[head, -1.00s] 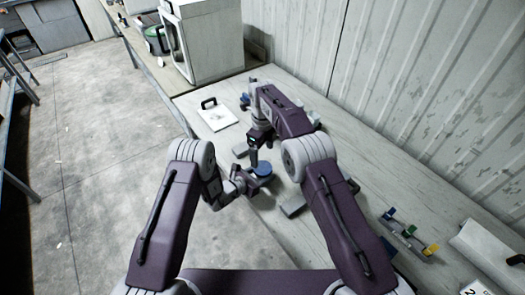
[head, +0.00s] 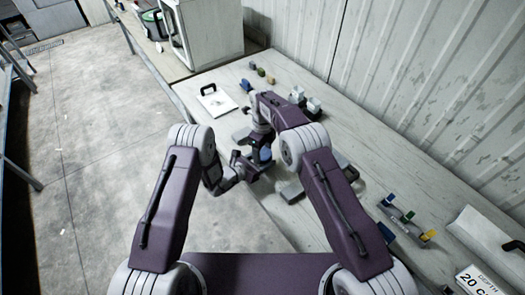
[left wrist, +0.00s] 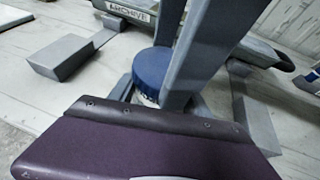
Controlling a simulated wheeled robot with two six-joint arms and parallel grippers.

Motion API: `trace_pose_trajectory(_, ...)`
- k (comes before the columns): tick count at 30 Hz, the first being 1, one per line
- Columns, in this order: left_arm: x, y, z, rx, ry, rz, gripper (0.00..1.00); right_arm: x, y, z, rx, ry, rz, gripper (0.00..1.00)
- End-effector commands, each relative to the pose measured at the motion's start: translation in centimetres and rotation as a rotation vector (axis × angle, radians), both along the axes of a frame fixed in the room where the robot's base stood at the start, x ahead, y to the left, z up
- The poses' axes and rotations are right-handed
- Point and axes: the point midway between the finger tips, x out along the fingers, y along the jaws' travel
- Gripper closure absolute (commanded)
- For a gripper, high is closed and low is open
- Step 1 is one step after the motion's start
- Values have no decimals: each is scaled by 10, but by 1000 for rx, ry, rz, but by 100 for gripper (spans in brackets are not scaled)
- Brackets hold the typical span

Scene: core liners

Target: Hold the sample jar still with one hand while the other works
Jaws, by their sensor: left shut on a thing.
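The sample jar has a round blue lid (left wrist: 152,66) and a pale body (left wrist: 146,98) in the left wrist view. In the head view a part of its blue lid (head: 265,155) shows between my grippers. My left gripper (head: 246,166) is shut on the jar low on its body, near the bench's front edge. My right gripper (head: 258,146) comes down from above. Its two grey fingers (left wrist: 180,62) pass behind and in front of the lid in the left wrist view. I cannot tell whether they press on the lid.
A grey block (head: 292,191) lies right of the jar. A rack with coloured tabs (head: 403,219) and a depth sign (head: 478,281) are farther right. A white clipboard (head: 217,102) lies behind left. A grey tray marked ARCHIVE (left wrist: 132,12) shows in the left wrist view.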

Motion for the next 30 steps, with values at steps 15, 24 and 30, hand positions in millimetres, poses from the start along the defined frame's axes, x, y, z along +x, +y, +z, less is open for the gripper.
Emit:
trace_pose_trajectory(15, 0, 0, 0, 0, 0, 0, 100, 0, 0, 1, 0, 0, 0, 15)
trace_pose_trajectory(24, 0, 0, 0, 0, 0, 0, 100, 0, 0, 41, 1, -2, 0, 15)
trace_pose_trajectory(30, 0, 0, 0, 0, 0, 0, 100, 0, 0, 49, 1, -1, 0, 17)
